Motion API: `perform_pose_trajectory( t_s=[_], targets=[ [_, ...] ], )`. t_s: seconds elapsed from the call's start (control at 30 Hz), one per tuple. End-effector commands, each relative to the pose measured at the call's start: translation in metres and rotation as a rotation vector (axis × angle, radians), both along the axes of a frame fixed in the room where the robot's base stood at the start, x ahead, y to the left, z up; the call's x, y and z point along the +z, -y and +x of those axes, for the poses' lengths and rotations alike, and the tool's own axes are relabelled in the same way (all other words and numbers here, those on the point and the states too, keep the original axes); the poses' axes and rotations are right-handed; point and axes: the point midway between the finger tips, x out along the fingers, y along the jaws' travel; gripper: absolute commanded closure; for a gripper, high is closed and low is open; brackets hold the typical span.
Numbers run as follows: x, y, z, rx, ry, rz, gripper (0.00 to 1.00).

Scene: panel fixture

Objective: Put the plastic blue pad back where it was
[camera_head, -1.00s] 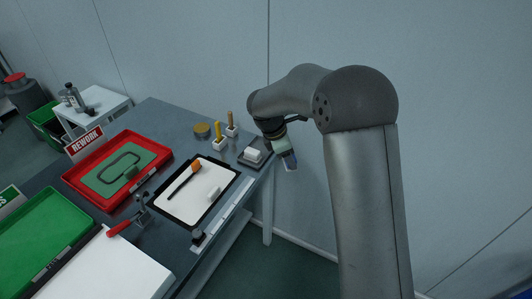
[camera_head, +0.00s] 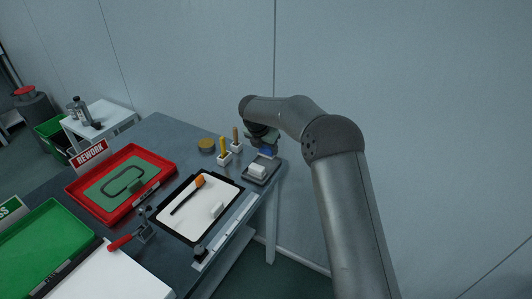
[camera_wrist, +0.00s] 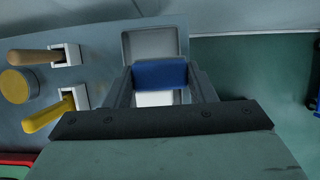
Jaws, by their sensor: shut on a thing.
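The blue pad (camera_wrist: 160,73) is held between the two fingers of my gripper (camera_wrist: 161,80), seen in the wrist view. In the head view, a bit of the blue pad (camera_head: 267,153) shows below my gripper (camera_head: 264,148), which is above the back part of a small grey tray (camera_head: 268,177). A white block (camera_head: 257,171) sits in the tray. In the wrist view the pad appears over the tray (camera_wrist: 138,42), with a white block (camera_wrist: 155,98) partly hidden behind the pad. I cannot tell whether the pad touches the tray.
A yellow-handled tool (camera_head: 223,148) and a brown-handled tool (camera_head: 235,138) stand in white holders left of the tray. A round tan tin (camera_head: 206,145) is near them.

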Motion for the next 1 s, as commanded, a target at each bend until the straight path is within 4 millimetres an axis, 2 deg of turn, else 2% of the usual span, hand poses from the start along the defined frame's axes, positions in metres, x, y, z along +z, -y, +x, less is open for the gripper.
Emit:
perform_pose_trajectory(
  t_s=[0.1,0.2,0.37,0.6,0.97,1.0],
  targets=[
    [-0.017,-0.002,0.015,-0.001,-0.001,0.001,0.71],
    [-0.026,-0.002,0.023,-0.001,0.001,0.001,0.71],
    [-0.034,-0.003,0.029,-0.001,0.002,0.001,0.71],
    [-0.063,-0.003,0.030,0.000,0.000,0.000,0.71],
    [-0.070,-0.003,0.030,-0.001,0.001,0.001,0.71],
    [-0.069,-0.003,0.030,-0.001,0.001,0.001,0.39]
  ],
)
